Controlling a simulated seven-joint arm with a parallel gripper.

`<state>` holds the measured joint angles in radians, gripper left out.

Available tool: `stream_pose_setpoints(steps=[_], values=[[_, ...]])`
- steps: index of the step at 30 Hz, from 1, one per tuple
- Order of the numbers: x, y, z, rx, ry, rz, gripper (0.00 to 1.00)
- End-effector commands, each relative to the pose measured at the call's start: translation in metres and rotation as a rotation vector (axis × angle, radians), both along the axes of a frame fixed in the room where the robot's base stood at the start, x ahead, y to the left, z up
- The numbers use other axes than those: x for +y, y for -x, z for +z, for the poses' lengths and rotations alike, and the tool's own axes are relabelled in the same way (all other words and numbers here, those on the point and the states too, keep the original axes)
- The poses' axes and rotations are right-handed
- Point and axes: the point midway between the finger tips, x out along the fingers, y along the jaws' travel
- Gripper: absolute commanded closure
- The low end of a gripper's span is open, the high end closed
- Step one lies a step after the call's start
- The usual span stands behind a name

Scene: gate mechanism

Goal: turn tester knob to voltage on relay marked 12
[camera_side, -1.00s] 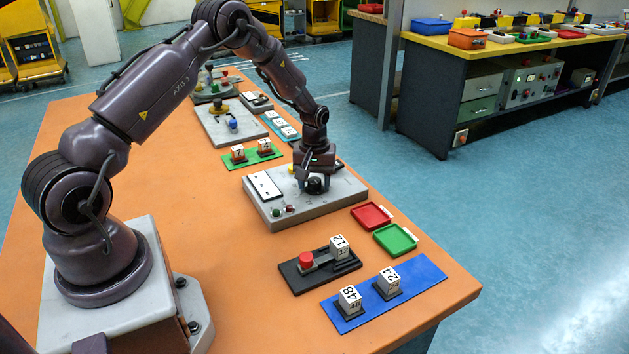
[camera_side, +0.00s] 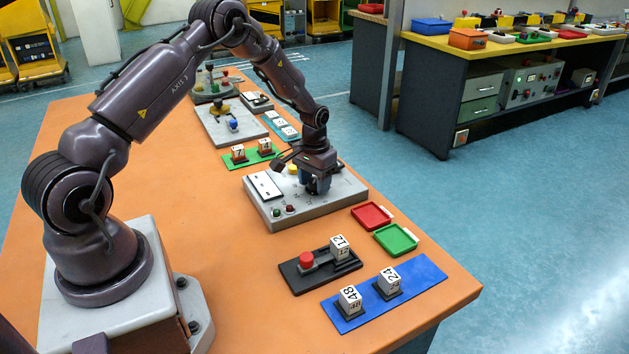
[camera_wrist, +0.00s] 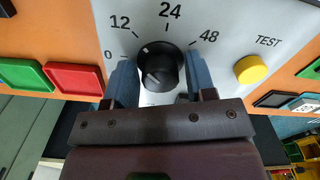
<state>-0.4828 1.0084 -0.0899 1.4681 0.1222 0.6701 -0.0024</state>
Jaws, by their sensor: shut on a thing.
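The tester (camera_side: 290,208) is a grey box on the orange table. In the wrist view its black knob (camera_wrist: 160,66) sits under a scale marked 0, 12, 24 and 48 on the tester's face (camera_wrist: 225,20). My gripper (camera_wrist: 162,82) has its blue fingers on both sides of the knob and is shut on it. A pale mark shows near the knob's upper left edge, but I cannot tell its exact setting. In the side view my gripper (camera_side: 317,190) hides the knob. The relay marked 12 (camera_side: 340,248) stands upright on a black base (camera_side: 318,276).
A yellow TEST button (camera_wrist: 251,69) is right of the knob. Relays marked 48 (camera_side: 350,300) and 24 (camera_side: 388,283) stand on a blue mat (camera_side: 425,278). A red tray (camera_side: 371,215) and a green tray (camera_side: 396,239) lie beside the tester. A red button (camera_side: 306,259) is on the black base.

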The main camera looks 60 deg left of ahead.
Motion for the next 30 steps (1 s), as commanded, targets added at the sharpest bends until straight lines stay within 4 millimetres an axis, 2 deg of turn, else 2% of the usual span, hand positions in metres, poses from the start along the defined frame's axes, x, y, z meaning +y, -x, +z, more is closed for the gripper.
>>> stream_pose_setpoints(steps=[16,17,18,26,30], values=[[0.000,0.000,0.002,0.002,0.001,-0.028,0.73],[0.000,0.000,0.002,0.002,0.001,-0.028,0.45],[0.000,0.000,0.002,0.002,0.001,-0.028,0.39],[0.000,0.000,0.001,0.001,0.000,-0.028,0.39],[0.001,-0.001,0.012,-0.002,-0.002,-0.028,0.39]])
